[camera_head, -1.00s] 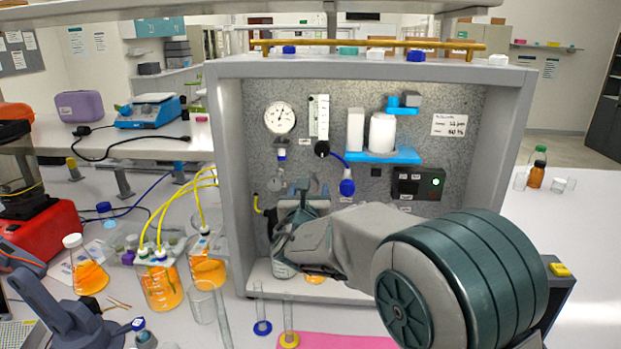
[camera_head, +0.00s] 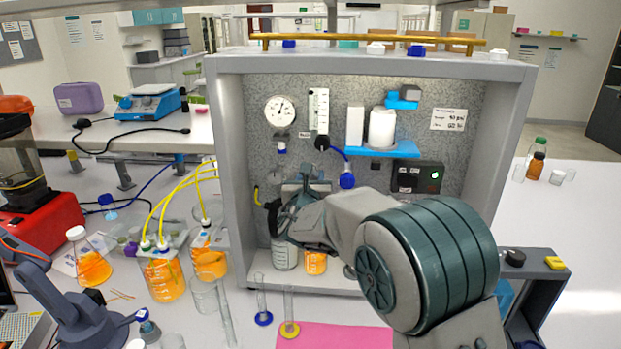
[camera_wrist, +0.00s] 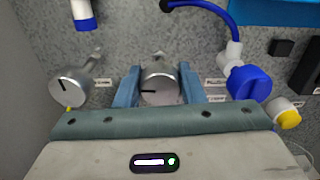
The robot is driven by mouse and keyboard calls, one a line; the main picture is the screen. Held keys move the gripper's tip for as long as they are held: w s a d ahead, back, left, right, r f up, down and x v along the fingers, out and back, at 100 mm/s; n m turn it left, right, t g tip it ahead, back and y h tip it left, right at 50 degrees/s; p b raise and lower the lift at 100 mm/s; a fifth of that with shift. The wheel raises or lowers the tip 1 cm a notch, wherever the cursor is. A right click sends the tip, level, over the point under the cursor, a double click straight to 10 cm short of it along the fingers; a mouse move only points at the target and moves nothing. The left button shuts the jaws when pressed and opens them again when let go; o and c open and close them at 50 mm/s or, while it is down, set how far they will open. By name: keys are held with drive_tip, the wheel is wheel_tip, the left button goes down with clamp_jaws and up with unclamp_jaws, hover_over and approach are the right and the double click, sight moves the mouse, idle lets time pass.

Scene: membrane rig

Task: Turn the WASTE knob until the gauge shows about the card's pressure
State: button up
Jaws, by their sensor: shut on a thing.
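In the wrist view my gripper (camera_wrist: 160,82) has its two blue-padded fingers on either side of a silver knob (camera_wrist: 158,90), shut on it. The knob's black mark points left. Small labels beside it are too small to read, so I cannot confirm the word WASTE. In the head view my gripper and arm hide this knob. The round white gauge (camera_head: 281,111) is on the panel's upper left; its thin dark needle shows, but its value is not legible. The white card (camera_head: 449,120) with handwritten figures is at the panel's upper right, too small to read surely.
A second silver knob (camera_wrist: 69,88) is close left of my gripper. A blue knob (camera_wrist: 249,84) is close right. The rig's grey frame (camera_head: 225,170) surrounds the panel. Orange-filled beakers (camera_head: 163,277) with yellow tubes and empty cylinders (camera_head: 290,310) stand in front, at left.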

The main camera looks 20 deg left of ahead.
drive_tip(key=shift+f+n+b, duration=0.15)
drive_tip(key=shift+n+b, duration=0.6)
drive_tip(key=shift+n, duration=0.05)
drive_tip(key=shift+n+b, duration=0.3)
drive_tip(key=shift+n, duration=0.8)
drive_tip(key=o, duration=1)
drive_tip(key=b+v, duration=0.4)
drive_tip(key=v, duration=1)
drive_tip(key=shift+w, duration=0.1)
idle(0.7)
